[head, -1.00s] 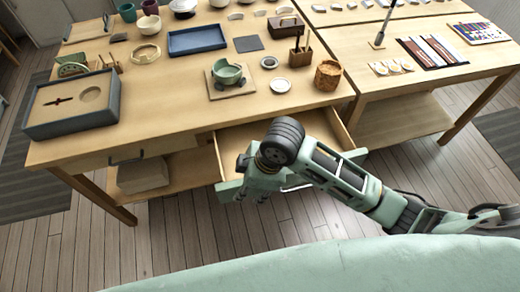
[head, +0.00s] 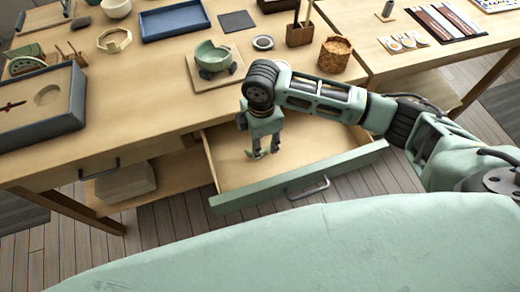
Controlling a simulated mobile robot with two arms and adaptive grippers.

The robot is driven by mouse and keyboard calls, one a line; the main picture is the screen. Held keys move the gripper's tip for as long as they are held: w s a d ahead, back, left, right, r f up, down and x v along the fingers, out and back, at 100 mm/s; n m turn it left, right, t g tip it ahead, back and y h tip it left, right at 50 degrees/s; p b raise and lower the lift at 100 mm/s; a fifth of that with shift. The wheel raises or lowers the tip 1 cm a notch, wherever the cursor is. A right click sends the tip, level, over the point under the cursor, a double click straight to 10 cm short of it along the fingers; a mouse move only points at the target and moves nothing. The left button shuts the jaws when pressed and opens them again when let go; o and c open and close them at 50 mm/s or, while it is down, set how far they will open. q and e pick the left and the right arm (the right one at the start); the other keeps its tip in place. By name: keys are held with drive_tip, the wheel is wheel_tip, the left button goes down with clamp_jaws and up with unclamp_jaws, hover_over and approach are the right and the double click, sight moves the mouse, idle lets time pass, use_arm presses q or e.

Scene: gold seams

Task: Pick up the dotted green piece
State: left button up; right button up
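I cannot make out a dotted green piece in this view; part of the drawer floor is hidden behind my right arm and gripper. My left gripper is not in view.
The drawer's green front (head: 300,177) stands out from the table (head: 150,90). A cork-like pot (head: 334,54), a wooden tool holder (head: 299,33) and a small round dish (head: 263,42) stand behind my arm. A blue tray (head: 174,20) and a grey-rimmed box (head: 40,110) are to the left.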

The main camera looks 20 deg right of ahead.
drive_tip(key=f, duration=0.4)
drive_tip(key=shift+w, duration=0.25)
drive_tip(key=shift+f, duration=0.45)
clamp_jaws()
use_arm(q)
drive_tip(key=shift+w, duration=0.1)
